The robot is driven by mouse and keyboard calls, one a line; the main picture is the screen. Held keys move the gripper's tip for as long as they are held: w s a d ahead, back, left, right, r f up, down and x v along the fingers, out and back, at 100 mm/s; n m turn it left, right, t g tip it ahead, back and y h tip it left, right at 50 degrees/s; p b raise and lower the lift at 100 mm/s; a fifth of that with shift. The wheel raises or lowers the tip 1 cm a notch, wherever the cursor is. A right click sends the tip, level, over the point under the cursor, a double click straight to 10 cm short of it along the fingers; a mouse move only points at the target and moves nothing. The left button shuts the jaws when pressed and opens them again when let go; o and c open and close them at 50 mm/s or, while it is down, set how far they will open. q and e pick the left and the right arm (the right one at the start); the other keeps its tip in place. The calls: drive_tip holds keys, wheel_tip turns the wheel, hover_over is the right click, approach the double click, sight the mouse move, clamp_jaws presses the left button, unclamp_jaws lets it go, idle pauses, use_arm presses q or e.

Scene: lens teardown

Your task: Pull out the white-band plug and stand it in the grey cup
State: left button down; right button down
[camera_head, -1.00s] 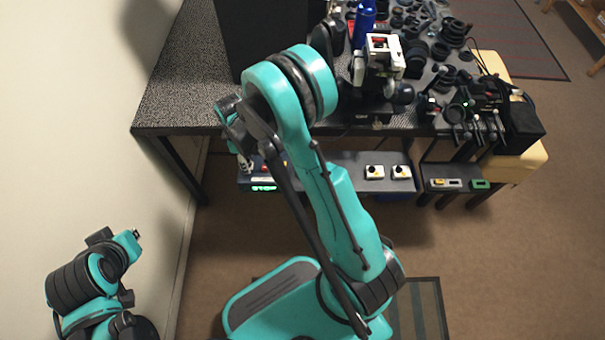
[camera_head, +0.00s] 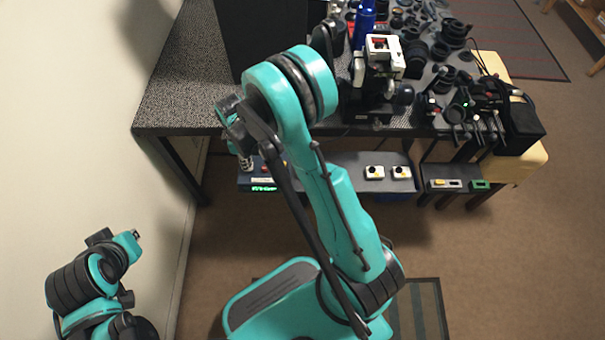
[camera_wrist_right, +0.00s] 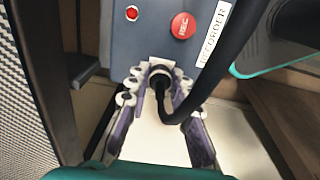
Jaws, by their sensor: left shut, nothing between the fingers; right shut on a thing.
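My right gripper (camera_wrist_right: 158,112) is shut on the white-band plug (camera_wrist_right: 160,72) in the right wrist view. A thick black cable (camera_wrist_right: 206,75) bends away from the plug. The plug is at the lower edge of the blue-grey recorder box (camera_wrist_right: 150,35); I cannot tell whether it is still seated. In the head view my right gripper (camera_head: 241,150) is small and partly hidden, above the recorder (camera_head: 258,183) on the low shelf. My left gripper (camera_head: 135,234) is at the lower left, away from the table, its fingers hard to make out. I cannot pick out the grey cup.
The recorder has a red button (camera_wrist_right: 183,25) and a red light (camera_wrist_right: 132,13). The shelf (camera_head: 340,163) also carries two white boxes with black knobs (camera_head: 374,172). The table (camera_head: 180,85) above is crowded at the right with lens parts. Open floor lies in front.

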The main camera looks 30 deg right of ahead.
drive_tip(key=shift+r+p, duration=1.95)
drive_tip(key=shift+r, duration=1.1)
drive_tip(key=shift+s+d+r+m, duration=0.2)
drive_tip(key=shift+s+r+m, duration=0.1)
drive_tip(key=shift+m, duration=0.3)
drive_tip(key=s+d+r+m, duration=0.2)
drive_tip(key=s+r+m, duration=0.2)
drive_tip(key=m, duration=0.6)
drive_tip(key=shift+s+d+r, duration=0.2)
drive_tip(key=shift+s+r, duration=0.05)
drive_tip(key=shift+s, duration=0.15)
